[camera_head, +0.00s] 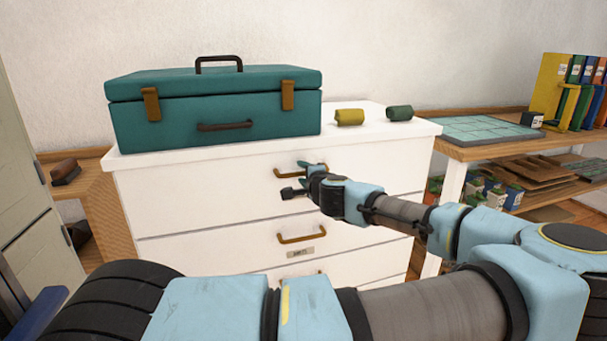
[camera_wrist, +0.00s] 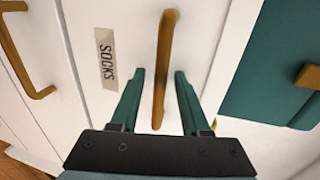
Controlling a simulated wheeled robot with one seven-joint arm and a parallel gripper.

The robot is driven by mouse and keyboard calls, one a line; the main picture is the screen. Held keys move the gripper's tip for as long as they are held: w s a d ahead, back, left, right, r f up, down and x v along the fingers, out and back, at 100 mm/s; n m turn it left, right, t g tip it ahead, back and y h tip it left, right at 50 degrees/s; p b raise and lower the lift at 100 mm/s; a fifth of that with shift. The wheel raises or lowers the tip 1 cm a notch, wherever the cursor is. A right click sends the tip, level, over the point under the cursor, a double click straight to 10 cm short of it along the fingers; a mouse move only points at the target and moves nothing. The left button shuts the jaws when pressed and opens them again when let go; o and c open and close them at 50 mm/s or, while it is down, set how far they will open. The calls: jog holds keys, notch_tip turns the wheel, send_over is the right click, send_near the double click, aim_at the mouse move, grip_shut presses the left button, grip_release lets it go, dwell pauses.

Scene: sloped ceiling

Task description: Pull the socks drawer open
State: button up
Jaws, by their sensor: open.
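The socks drawer (camera_head: 170,200) is the top drawer of a white chest and looks shut. Its label (camera_wrist: 106,58) reads "SOCKS" in the wrist view; in the head view my gripper and arm hide it. Its brown bar handle (camera_wrist: 166,60) shows in the wrist view, and part of it shows in the head view (camera_head: 284,172). My gripper (camera_wrist: 160,73) is open, with one finger on each side of the handle. I cannot tell whether either finger touches it. In the head view my gripper (camera_head: 302,180) is at the drawer front.
A second drawer handle (camera_head: 302,237) sits below, with another label (camera_head: 300,252). A teal case (camera_head: 215,110), a yellow roll (camera_head: 349,117) and a green roll (camera_head: 399,113) rest on the chest top. A wooden shelf unit (camera_head: 480,150) stands to the right, a grey cabinet (camera_head: 30,190) to the left.

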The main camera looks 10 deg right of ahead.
jog(key=shift+c, duration=0.3)
grip_shut()
dwell(1.1)
